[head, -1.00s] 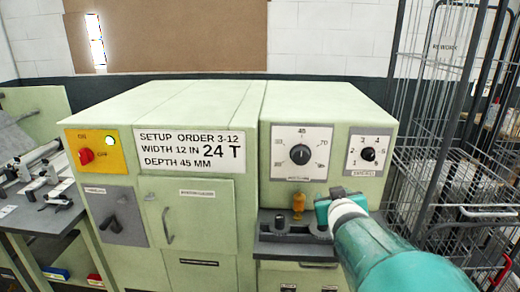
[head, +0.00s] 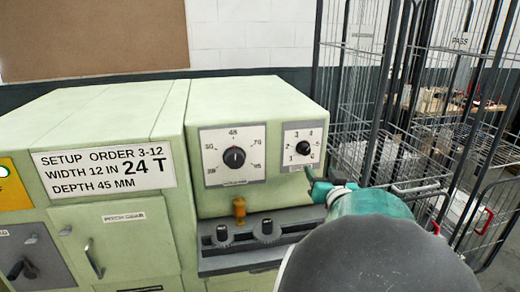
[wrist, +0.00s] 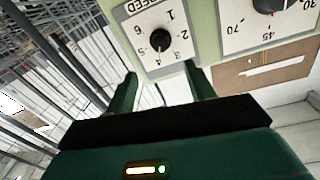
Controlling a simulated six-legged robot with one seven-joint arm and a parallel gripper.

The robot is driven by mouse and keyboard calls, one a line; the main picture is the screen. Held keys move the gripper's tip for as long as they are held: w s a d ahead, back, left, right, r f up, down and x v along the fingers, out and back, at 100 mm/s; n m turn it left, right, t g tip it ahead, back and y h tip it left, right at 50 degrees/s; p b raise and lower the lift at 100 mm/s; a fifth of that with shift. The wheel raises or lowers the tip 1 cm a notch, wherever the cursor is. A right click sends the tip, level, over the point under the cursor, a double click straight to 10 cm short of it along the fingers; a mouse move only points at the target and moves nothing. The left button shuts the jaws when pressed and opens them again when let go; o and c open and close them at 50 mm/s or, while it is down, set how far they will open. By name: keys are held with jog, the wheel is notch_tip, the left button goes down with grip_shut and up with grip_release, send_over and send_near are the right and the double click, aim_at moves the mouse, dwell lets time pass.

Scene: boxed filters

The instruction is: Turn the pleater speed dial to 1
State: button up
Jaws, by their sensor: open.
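The speed dial is a black round knob (head: 304,148) on a white plate numbered 1 to 6, at the right of the machine's upper front. In the wrist view the knob (wrist: 160,40) appears upside down, just beyond my fingertips. A pale mark on it seems to face the 3–4 side; the exact number is unclear. My gripper (head: 313,178) is green, just below the dial plate in the head view. In the wrist view its two fingers (wrist: 160,76) are apart and empty, not around the knob.
A larger dial (head: 234,157) sits left of the speed dial. Below are a grey ledge with two black knobs (head: 244,230) and an amber peg (head: 239,208). Wire cages (head: 400,150) stand close on the right. A setup label (head: 104,168) is on the left.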

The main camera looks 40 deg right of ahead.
aim_at(306, 152)
jog(key=x, duration=1.2)
jog(key=shift+w+r, duration=0.1)
jog(key=shift+w+d, duration=0.15)
jog(key=shift+w, duration=0.15)
jog(key=shift+s, duration=0.1)
jog(key=c, duration=1)
